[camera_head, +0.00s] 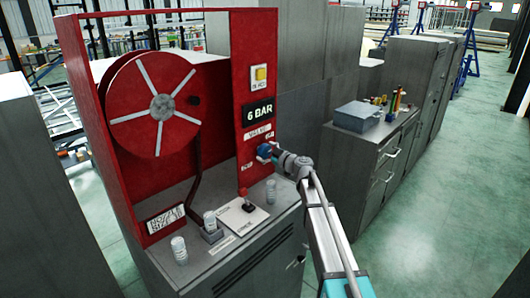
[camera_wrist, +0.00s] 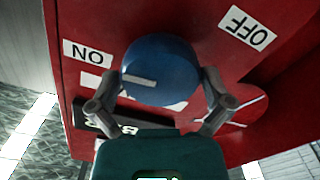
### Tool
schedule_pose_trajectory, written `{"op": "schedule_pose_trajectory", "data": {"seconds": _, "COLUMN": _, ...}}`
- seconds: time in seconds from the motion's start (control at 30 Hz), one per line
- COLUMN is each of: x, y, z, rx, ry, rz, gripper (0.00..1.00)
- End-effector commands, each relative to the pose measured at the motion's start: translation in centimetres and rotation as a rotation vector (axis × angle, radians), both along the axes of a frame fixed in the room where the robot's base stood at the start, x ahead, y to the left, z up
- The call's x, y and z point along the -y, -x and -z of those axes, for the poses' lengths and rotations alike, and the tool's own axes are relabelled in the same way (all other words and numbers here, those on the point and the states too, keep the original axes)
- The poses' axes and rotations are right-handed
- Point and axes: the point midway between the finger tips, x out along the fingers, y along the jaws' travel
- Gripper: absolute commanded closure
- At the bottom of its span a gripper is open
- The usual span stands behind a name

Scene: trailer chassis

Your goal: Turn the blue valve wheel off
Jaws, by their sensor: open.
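The blue valve wheel (camera_head: 263,151) is a small round knob on the red panel, below the "6 BAR" display. In the wrist view the wheel (camera_wrist: 165,62) fills the upper middle, with a pale stripe on its face reaching toward its left side. An "ON" label (camera_wrist: 87,52) is at the left and an "OFF" label (camera_wrist: 247,28) at the upper right, both upside down. My gripper (camera_head: 277,154) is at the wheel. In the wrist view its open fingers (camera_wrist: 162,80) stand on either side of the wheel; whether they touch it is unclear.
A red hose reel (camera_head: 152,105) is left of the panel. A yellow button (camera_head: 260,73) is above the display. A grey toolbox (camera_head: 357,116) sits on the cabinet to the right.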

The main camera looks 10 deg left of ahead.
Motion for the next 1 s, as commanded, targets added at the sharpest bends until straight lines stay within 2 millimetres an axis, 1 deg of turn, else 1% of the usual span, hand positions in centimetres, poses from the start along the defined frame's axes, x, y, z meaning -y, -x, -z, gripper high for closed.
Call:
{"op": "schedule_pose_trajectory", "data": {"seconds": 0.03, "x": -0.01, "y": 0.01, "z": 0.00, "rx": 0.000, "ry": 0.000, "rz": 0.000, "gripper": 0.06}}
{"op": "schedule_pose_trajectory", "data": {"seconds": 0.17, "x": -0.02, "y": 0.01, "z": 0.00, "rx": 0.000, "ry": 0.000, "rz": 0.000, "gripper": 0.30}}
{"op": "schedule_pose_trajectory", "data": {"seconds": 0.2, "x": -0.02, "y": 0.01, "z": 0.00, "rx": 0.000, "ry": 0.000, "rz": 0.000, "gripper": 0.37}}
{"op": "schedule_pose_trajectory", "data": {"seconds": 0.27, "x": -0.02, "y": 0.00, "z": 0.00, "rx": 0.000, "ry": 0.000, "rz": 0.000, "gripper": 0.48}}
{"op": "schedule_pose_trajectory", "data": {"seconds": 0.3, "x": -0.02, "y": 0.00, "z": 0.00, "rx": 0.000, "ry": 0.000, "rz": 0.000, "gripper": 0.56}}
{"op": "schedule_pose_trajectory", "data": {"seconds": 0.33, "x": -0.01, "y": 0.00, "z": -0.01, "rx": 0.000, "ry": 0.000, "rz": 0.000, "gripper": 0.57}}
{"op": "schedule_pose_trajectory", "data": {"seconds": 0.67, "x": 0.00, "y": -0.05, "z": -0.03, "rx": -0.034, "ry": -0.027, "rz": 0.001, "gripper": 0.57}}
{"op": "schedule_pose_trajectory", "data": {"seconds": 1.0, "x": 0.07, "y": -0.16, "z": -0.08, "rx": -0.186, "ry": -0.146, "rz": 0.002, "gripper": 0.57}}
